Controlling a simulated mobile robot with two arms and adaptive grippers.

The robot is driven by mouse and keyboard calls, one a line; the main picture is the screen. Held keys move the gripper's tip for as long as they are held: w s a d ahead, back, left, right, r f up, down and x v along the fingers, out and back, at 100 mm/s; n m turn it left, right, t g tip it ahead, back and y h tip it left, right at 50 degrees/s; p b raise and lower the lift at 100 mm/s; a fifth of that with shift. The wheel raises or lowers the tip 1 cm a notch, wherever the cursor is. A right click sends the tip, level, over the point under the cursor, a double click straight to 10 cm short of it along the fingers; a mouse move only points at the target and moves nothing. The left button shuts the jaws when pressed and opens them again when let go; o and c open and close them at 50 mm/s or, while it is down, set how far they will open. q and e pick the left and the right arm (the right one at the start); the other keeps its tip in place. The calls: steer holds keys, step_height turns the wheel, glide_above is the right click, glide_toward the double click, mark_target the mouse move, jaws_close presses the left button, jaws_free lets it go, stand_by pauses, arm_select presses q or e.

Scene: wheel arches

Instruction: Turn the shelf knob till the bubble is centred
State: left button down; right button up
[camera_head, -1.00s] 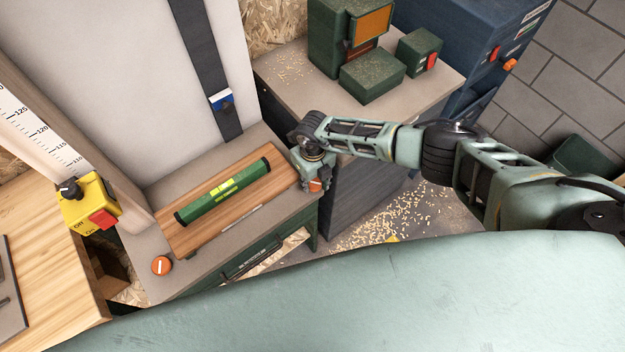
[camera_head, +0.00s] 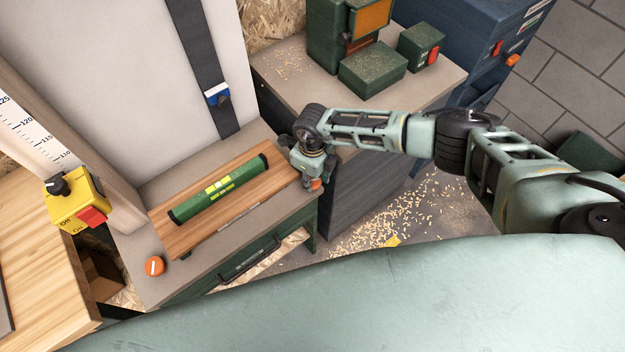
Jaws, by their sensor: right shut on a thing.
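A green spirit level (camera_head: 190,208) lies on a wooden shelf board (camera_head: 180,240). Its yellow vial (camera_head: 219,184) shows near the middle of the level, but the bubble is too small to place surely. My right gripper (camera_head: 314,182) points down at the board's right end. It is shut on an orange knob (camera_head: 316,185), of which only a small part shows beside the fingers. A second orange knob (camera_head: 154,266) with a white mark sits at the front left of the bench top, clear of the gripper. My left gripper is not in view.
A yellow switch box (camera_head: 72,202) and an upright ruler (camera_head: 35,135) stand at the left. Green machine boxes (camera_head: 372,70) stand on the bench behind my right arm. A dark strap (camera_head: 203,65) hangs on the pale panel. Shavings (camera_head: 420,205) litter the floor.

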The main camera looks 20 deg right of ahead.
steer(key=shift+s+a+f+n+b, duration=0.1)
steer(key=shift+s+n+b, duration=0.05)
steer(key=shift+n+b, duration=0.55)
steer(key=shift+s+a+f+n+b, duration=0.1)
steer(key=shift+n+b, duration=0.3)
steer(key=shift+n, duration=0.5)
steer(key=shift+r, duration=0.1)
steer(key=o, duration=1.1)
steer(key=shift+c, duration=0.2)
steer(key=shift+d+r, duration=0.1)
steer(key=shift+w+r, duration=0.15)
steer(key=shift+r, duration=0.05)
step_height(320, 180, up, 12)
steer(key=shift+f, duration=0.2)
